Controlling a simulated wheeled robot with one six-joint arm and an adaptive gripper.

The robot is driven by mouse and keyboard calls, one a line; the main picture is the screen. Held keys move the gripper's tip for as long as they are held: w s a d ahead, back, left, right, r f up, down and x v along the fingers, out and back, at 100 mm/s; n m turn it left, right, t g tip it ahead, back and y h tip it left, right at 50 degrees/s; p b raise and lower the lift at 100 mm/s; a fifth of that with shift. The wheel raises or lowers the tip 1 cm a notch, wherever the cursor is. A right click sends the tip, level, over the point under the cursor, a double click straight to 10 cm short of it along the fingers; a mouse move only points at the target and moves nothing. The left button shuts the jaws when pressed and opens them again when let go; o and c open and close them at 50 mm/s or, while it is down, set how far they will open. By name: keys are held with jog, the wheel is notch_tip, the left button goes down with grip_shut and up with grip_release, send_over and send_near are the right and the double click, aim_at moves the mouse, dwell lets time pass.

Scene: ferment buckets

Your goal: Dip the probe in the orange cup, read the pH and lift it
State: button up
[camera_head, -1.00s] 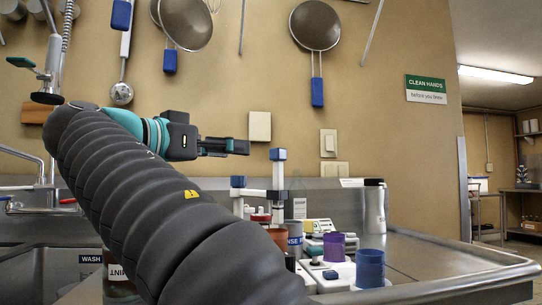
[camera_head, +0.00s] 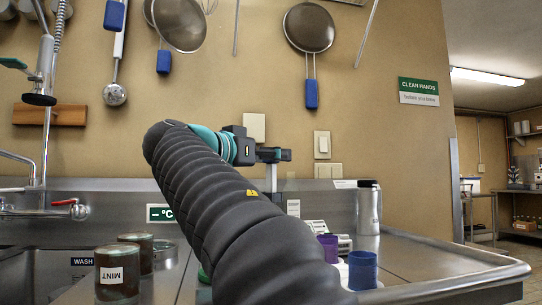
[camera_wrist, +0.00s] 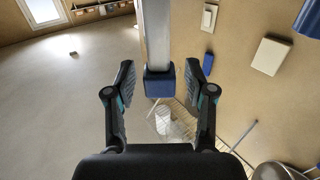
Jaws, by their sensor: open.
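My gripper (camera_head: 275,155) is held level at the end of my dark sleeved arm, in front of the wall. In the wrist view its two fingers (camera_wrist: 160,78) are open and apart. A pale grey post with a blue block end (camera_wrist: 159,82) shows between them, with a gap on each side; I cannot tell if it is the probe. In the head view, a short grey upright piece shows just below the gripper. The orange cup is not visible in the current views; my arm covers part of the counter. A purple cup (camera_head: 327,246) and a blue cup (camera_head: 362,270) stand right of my arm.
Brown MINT jars (camera_head: 118,275) stand at the left by the sink. A steel bottle (camera_head: 369,208) stands behind the cups. The steel counter (camera_head: 430,268) is clear at the right. Strainers (camera_head: 310,27) hang on the wall above.

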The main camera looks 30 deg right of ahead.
aim_at(268, 185)
grip_shut()
dwell(0.3)
notch_tip(268, 185, down, 6)
jog(key=b, duration=0.6)
grip_release()
jog(key=shift+w+f, duration=0.1)
jog(key=shift+d, duration=0.1)
